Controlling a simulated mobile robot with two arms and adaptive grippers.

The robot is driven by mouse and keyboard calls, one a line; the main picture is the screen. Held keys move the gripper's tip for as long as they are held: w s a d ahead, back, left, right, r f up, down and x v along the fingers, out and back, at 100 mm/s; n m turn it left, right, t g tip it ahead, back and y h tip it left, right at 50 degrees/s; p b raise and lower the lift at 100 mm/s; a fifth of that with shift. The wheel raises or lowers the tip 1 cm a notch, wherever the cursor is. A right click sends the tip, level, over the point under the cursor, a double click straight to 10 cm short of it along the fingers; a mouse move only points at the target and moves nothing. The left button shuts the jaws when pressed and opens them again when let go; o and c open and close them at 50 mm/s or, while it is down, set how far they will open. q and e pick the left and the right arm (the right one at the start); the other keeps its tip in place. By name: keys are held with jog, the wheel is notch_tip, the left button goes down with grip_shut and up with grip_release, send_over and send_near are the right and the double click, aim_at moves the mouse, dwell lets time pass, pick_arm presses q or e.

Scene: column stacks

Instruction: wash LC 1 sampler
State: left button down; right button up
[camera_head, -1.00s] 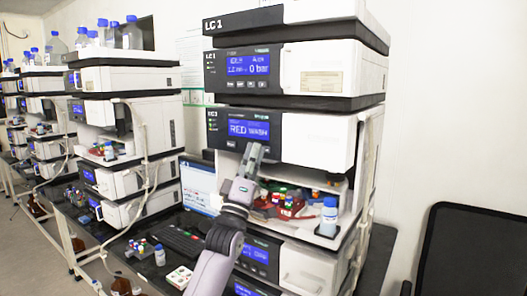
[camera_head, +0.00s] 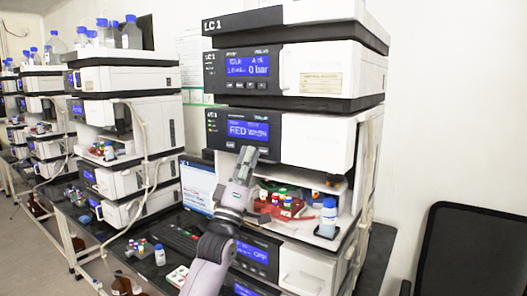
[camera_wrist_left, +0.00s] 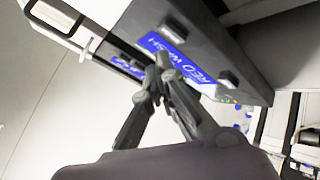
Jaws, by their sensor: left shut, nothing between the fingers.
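The LC 1 stack (camera_head: 296,60) stands at centre right, with "LC 1" on its top unit. Its sampler (camera_head: 285,137) has a dark front panel and a lit blue display (camera_head: 248,130) that reads "RED WASH". The same display (camera_wrist_left: 185,58) shows tilted in the left wrist view. My left gripper (camera_head: 248,152) is just below the sampler's front panel, near its buttons. In the left wrist view its fingertips (camera_wrist_left: 160,70) are together with nothing between them, in front of the panel. I cannot tell whether they touch it. My right gripper is not in view.
Below the sampler is an open bay with a red vial tray (camera_head: 275,206) and a blue-capped bottle (camera_head: 328,218) at its right. A keyboard (camera_head: 183,238) and small vials (camera_head: 159,254) lie on the bench. Other stacks (camera_head: 125,130) stand left; a black chair (camera_head: 470,250) is at right.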

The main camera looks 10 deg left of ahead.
pick_arm(q)
jog(key=s, duration=0.1)
jog(key=s+a, duration=0.1)
jog(key=s+p, duration=0.1)
jog(key=s, duration=0.1)
jog(key=shift+s+a, duration=0.1)
jog(key=shift+a, duration=0.15)
dwell(0.4)
